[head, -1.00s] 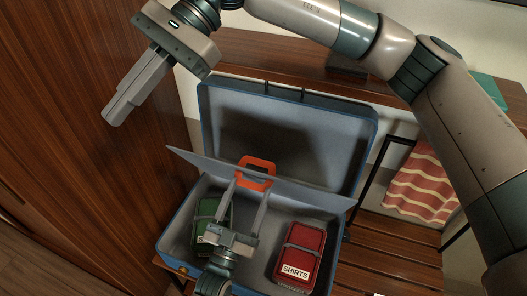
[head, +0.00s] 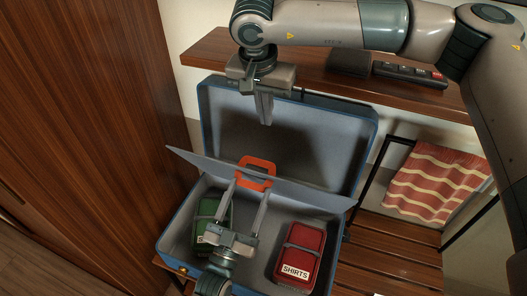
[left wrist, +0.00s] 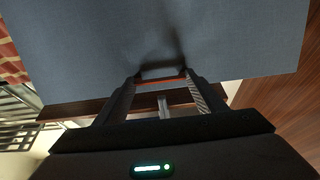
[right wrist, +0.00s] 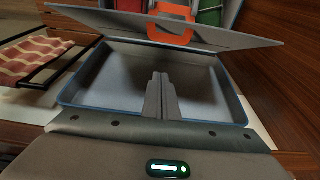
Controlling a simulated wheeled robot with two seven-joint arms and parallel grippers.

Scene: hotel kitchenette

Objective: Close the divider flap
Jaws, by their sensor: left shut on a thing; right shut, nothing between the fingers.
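The divider flap (head: 312,193) is a thin grey panel standing tilted across the blue suitcase (head: 166,243), between the raised lid and the packed base. An orange handle (head: 256,161) sits at its middle. The flap also shows in the right wrist view (right wrist: 235,42) with the handle (right wrist: 171,22). My left gripper (head: 249,188) reaches up from the suitcase's front and is shut on the handle, its fingers at the handle's two sides. My right gripper (head: 266,122) is shut and empty, pointing down in front of the open lid (head: 345,140), above and behind the flap.
A green pouch (head: 207,224) and a red pouch labelled SHIRTS (head: 301,254) lie in the base. A wooden shelf (head: 310,65) runs behind the lid. A striped towel (head: 437,183) hangs on a rack at right. A wooden panel (head: 90,110) stands close at left.

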